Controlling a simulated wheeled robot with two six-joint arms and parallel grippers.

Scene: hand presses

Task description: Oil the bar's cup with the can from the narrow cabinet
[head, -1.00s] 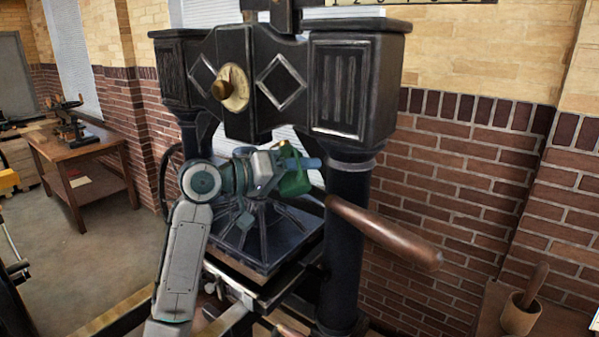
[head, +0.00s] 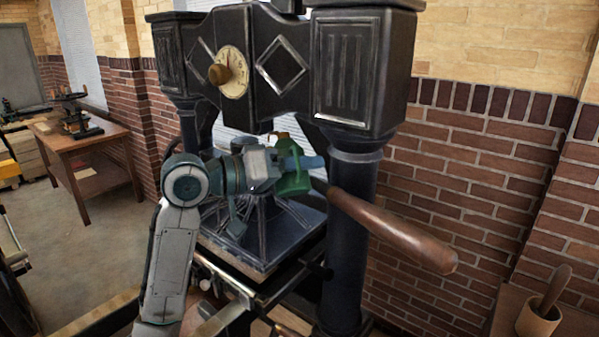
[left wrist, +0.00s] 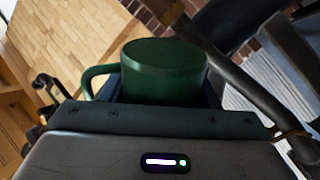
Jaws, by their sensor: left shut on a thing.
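The green can (head: 292,184) is held in my left gripper (head: 298,163), in front of the black hand press. In the left wrist view the can (left wrist: 163,75) stands between the jaws, its round dark end towards the camera and its loop handle at left. The bar (head: 395,231) has a thick brown wooden grip and slants out to the right of the press. The can is close to the bar's inner end; I cannot tell whether they touch. I cannot make out the bar's cup. My right gripper is not in view.
The black press (head: 365,75) fills the middle, with a dial (head: 231,72) on its front and a thick right column (head: 347,255). A mortar with pestle (head: 540,316) stands at lower right. A wooden table (head: 90,150) stands at back left, with open floor before it.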

